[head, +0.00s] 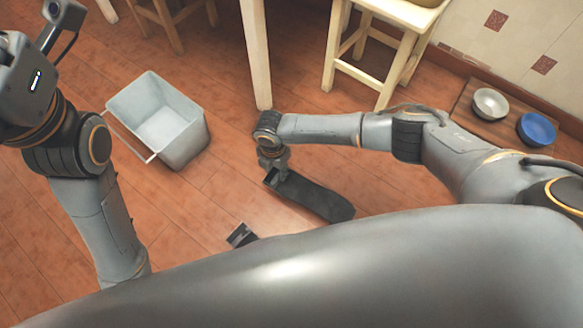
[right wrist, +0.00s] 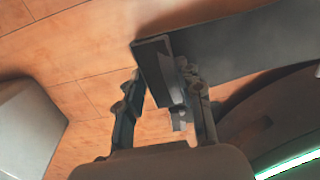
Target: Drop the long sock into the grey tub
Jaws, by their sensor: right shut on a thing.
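The long sock (head: 318,198) is a dark grey, flat strip. My right gripper (head: 275,178) is shut on its left end, and the rest stretches to the lower right. I cannot tell whether it touches the floor. In the right wrist view the sock (right wrist: 245,42) runs off to the right from between the fingers (right wrist: 163,98). The grey tub (head: 187,150) stands upright on the floor, left of my right gripper, and looks empty. Its side also shows in the right wrist view (right wrist: 25,130). My left gripper (head: 65,14) is partly in view at the upper left; its fingers are unclear.
A pale stool (head: 383,52) and a wooden leg (head: 256,55) stand behind. A board (head: 462,112) at the right bears a grey bowl (head: 490,104) and a blue bowl (head: 537,129). A small dark item (head: 241,235) is below.

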